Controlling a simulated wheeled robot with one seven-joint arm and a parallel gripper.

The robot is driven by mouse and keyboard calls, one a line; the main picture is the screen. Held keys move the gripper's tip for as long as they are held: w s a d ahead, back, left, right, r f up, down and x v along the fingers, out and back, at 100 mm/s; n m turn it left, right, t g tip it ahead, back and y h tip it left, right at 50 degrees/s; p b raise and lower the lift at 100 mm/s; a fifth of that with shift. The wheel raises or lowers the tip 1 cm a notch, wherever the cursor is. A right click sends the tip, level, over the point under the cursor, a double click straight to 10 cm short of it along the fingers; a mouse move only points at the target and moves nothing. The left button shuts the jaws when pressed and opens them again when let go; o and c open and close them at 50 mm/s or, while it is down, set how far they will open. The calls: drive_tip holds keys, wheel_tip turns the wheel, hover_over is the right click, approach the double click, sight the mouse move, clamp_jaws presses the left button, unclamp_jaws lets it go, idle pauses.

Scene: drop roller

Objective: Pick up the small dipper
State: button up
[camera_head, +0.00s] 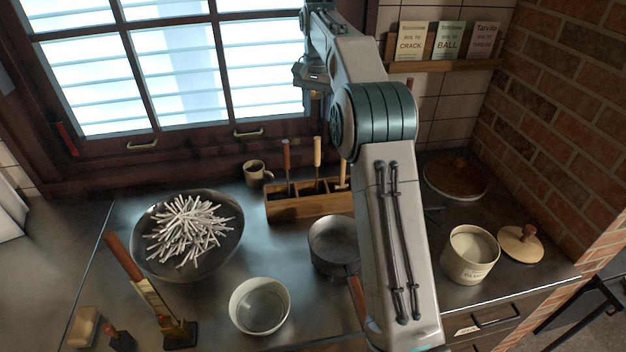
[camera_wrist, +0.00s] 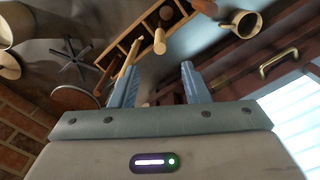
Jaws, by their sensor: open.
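A wooden caddy (camera_head: 309,208) stands on the counter below the window, with several upright wooden-handled tools in its compartments. I cannot tell which, if any, is the small dipper, as their lower ends are hidden. The handles are dark brown (camera_head: 287,160), light tan (camera_head: 317,152) and, at the right, pale with a crosspiece (camera_head: 341,174). In the wrist view, my gripper (camera_wrist: 158,66) is open and empty, its fingers pointing toward the caddy (camera_wrist: 124,43). A tan handle (camera_wrist: 127,57) shows close by the left fingertip; contact cannot be told.
A mug (camera_head: 254,173) stands left of the caddy. A wide pan of white sticks (camera_head: 152,262), a white bowl (camera_head: 260,305) and a saucepan (camera_head: 333,236) stand in front. A cream pot (camera_head: 470,262) and its lid (camera_head: 520,244) are at right. The window and brick wall bound the counter.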

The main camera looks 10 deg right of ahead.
hover_over(317, 164)
drive_tip(key=w, duration=0.1)
wheel_tip(317, 164, down, 6)
drive_tip(key=shift+d+f, duration=0.15)
drive_tip(key=shift+f, duration=0.05)
drive_tip(key=shift+f+p, duration=0.85)
drive_tip(key=shift+f, duration=1.85)
clamp_jaws()
